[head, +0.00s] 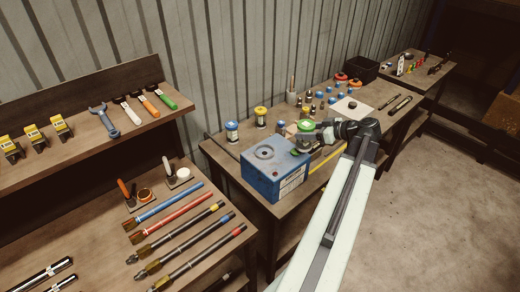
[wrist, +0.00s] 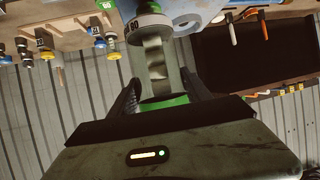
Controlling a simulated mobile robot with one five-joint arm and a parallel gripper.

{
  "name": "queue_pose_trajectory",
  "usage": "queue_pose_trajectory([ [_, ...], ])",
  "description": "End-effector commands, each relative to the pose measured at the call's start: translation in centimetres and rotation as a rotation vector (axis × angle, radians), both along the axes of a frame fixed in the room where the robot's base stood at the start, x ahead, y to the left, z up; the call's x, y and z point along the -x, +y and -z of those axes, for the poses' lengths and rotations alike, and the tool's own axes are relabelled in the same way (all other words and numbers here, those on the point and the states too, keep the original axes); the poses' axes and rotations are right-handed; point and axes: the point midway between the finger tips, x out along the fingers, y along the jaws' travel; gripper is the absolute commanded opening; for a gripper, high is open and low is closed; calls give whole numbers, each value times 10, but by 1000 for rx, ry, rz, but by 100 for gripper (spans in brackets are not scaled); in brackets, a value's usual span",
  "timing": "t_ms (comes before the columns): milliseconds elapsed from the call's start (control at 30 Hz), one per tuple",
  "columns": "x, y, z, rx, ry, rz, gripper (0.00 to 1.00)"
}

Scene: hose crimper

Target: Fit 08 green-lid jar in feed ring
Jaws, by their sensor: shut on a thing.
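The green-lid jar (wrist: 158,62) shows in the wrist view, with its green lid (wrist: 165,102) between my gripper's fingers (wrist: 164,90). Its clear body points away from my gripper, and a white band marked 08 (wrist: 148,24) is at its far end. In the head view my gripper (head: 308,138) is just right of the blue crimper box (head: 272,178), and a green lid (head: 305,125) shows there; I cannot tell if it is the held one. The grey feed ring (head: 264,152) is on top of the box. The jar is outside the ring.
A blue-lid jar (head: 232,130) and a yellow-lid jar (head: 260,115) stand behind the box. Several small jars and a white sheet (head: 352,108) are farther along the bench. A rack with brushes and tools (head: 180,235) is at the left.

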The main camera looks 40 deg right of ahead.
Motion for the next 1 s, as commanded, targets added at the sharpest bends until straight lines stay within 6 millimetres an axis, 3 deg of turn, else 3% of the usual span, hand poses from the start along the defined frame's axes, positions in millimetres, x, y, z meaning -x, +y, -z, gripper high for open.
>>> queue_pose_trajectory([
  [167, -8, 7, 2, 0, 0, 2, 0],
  [600, -104, 74, 14, 0, 0, 7, 0],
  [1000, -127, 90, 19, 0, 0, 9, 0],
])
